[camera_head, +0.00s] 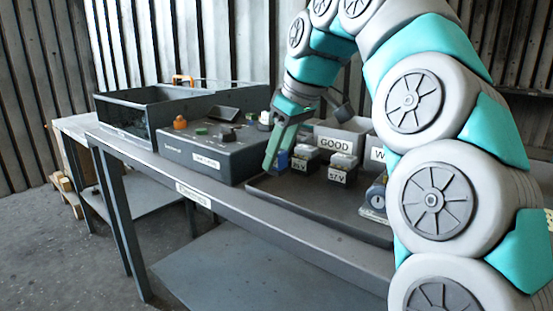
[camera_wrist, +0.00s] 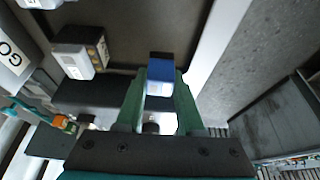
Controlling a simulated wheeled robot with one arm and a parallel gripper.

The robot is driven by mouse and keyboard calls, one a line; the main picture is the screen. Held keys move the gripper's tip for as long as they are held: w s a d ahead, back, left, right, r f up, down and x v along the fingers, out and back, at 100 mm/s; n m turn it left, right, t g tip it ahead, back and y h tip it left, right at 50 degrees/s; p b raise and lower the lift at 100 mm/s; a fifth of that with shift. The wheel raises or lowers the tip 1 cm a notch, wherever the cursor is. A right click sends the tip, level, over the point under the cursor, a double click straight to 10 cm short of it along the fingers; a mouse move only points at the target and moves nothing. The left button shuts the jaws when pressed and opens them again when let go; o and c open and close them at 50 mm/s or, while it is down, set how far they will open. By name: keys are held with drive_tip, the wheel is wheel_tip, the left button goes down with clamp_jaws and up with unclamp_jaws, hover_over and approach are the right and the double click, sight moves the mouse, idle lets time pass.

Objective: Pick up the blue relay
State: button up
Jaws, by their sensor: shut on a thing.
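The blue relay (camera_wrist: 160,75) is a small block with a blue body and a pale end. It sits between the green fingers of my gripper (camera_wrist: 158,90) in the wrist view, and the fingers are shut on it. In the head view my gripper (camera_head: 274,158) points down at the left end of the dark tray, and the relay (camera_head: 282,161) shows partly behind a finger. I cannot tell whether the relay touches the tray.
The dark tray (camera_head: 290,193) holds grey-white relays marked 24V (camera_head: 304,158) and 57V (camera_head: 343,168). A bin labelled GOOD (camera_head: 340,138) stands behind them. A grey control box (camera_head: 215,155) is left of the tray, with an open dark bin (camera_head: 125,117) beyond. The tray's front area is clear.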

drive_tip(key=s+d, duration=0.3)
drive_tip(key=d, duration=0.1)
drive_tip(key=s+d+b, duration=0.1)
drive_tip(key=s+d, duration=0.3)
drive_tip(key=d, duration=0.1)
drive_tip(key=s+d, duration=0.3)
drive_tip(key=d, duration=0.2)
drive_tip(key=shift+s+r, duration=0.1)
drive_tip(key=shift+s, duration=0.3)
drive_tip(key=shift+r, duration=0.15)
